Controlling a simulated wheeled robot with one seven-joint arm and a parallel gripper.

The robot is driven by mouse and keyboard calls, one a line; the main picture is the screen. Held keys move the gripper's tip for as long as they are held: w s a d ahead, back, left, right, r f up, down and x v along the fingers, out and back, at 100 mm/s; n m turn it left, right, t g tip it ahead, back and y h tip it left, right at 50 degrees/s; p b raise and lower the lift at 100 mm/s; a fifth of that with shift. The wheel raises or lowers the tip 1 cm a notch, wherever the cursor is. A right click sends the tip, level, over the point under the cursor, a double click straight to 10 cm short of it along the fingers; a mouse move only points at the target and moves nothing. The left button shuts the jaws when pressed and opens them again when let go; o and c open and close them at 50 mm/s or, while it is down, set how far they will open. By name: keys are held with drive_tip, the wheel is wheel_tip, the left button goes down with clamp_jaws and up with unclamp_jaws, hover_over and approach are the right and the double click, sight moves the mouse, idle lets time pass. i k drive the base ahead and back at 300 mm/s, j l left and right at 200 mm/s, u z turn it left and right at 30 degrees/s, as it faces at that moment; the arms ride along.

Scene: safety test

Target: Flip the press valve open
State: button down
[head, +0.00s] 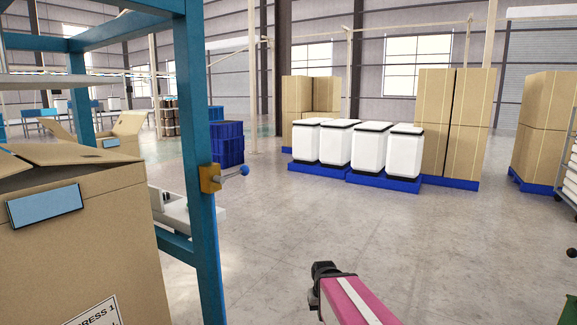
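The press valve (208,179) is a small yellow block on the blue upright of a frame, left of centre in the head view. My pink and white arm comes in from the bottom edge. The dark end where my gripper (325,269) sits is to the right of and lower in the picture than the valve, clear of it. The fingers cannot be made out, so whether it is open or shut does not show.
The blue frame post (207,250) stands beside a large cardboard box (90,230) labelled "PRESS 1". Blue crates (226,143) stand behind it. White bins (321,140) and tall cartons (452,120) on blue pallets stand farther back. Open floor (270,235) lies right of the post.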

sight(244, 169)
drive_tip(key=i+l+z, duration=0.15)
drive_tip(key=z, duration=0.2)
drive_tip(key=i+z, duration=0.25)
drive_tip(key=z, duration=0.15)
drive_tip(key=i+l+u, duration=0.1)
drive_tip(key=u, duration=0.25)
drive_tip(key=i+l+u, duration=0.15)
drive_tip(key=u, duration=0.2)
drive_tip(key=i+u, duration=0.1)
drive_tip(key=u, duration=0.35)
drive_tip(key=l+u, duration=0.15)
drive_tip(key=u, duration=0.3)
drive_tip(key=i+l+u, duration=0.1)
drive_tip(key=u, duration=0.4)
drive_tip(key=l+u, duration=0.2)
drive_tip(key=u, duration=0.25)
